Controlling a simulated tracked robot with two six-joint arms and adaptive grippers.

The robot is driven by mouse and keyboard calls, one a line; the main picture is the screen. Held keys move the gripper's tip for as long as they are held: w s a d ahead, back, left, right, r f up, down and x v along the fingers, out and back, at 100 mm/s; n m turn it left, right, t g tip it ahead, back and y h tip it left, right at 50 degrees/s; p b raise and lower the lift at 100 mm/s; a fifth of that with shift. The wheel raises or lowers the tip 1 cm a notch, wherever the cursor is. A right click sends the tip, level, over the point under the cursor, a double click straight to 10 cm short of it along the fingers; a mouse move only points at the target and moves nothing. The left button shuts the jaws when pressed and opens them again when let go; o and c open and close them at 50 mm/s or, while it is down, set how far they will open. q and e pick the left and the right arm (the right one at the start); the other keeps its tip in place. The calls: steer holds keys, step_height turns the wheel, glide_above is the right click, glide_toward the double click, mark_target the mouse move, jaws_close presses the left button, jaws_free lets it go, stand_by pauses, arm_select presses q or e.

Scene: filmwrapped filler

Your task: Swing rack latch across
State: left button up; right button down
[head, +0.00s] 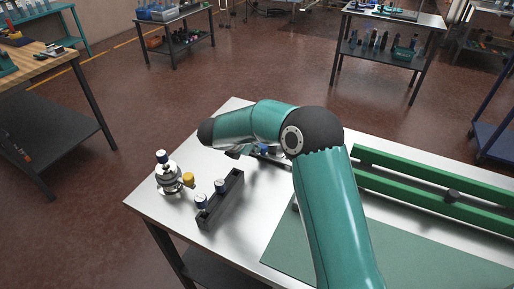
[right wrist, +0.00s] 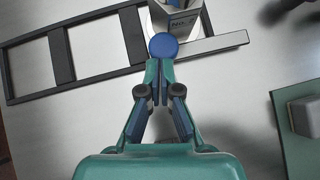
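In the right wrist view a dark rack (right wrist: 60,55) with open compartments lies across the upper left. A pale grey bar (right wrist: 215,46), which looks like the latch, reaches right from the rack's end. A round blue knob (right wrist: 163,45) shows beside the bar's left part. My right gripper (right wrist: 157,66) has its fingertips together just below the knob. I cannot tell whether they touch it. In the head view my right arm mostly hides this rack (head: 272,160) and the gripper. My left gripper is not in view.
A grey container marked "No. 2" (right wrist: 178,18) stands at the rack's end. On the table (head: 150,203), a second dark rack (head: 222,203) holds blue-capped vials, near a metal fixture (head: 168,177) with a yellow knob. Green rails (head: 430,190) and a green mat (head: 415,245) lie right.

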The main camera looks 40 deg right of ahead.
steer(key=p+v, duration=0.3)
steer(key=v, duration=0.6)
steer(key=shift+s+a, duration=0.25)
steer(key=shift+a, duration=0.05)
steer(key=shift+f, duration=0.2)
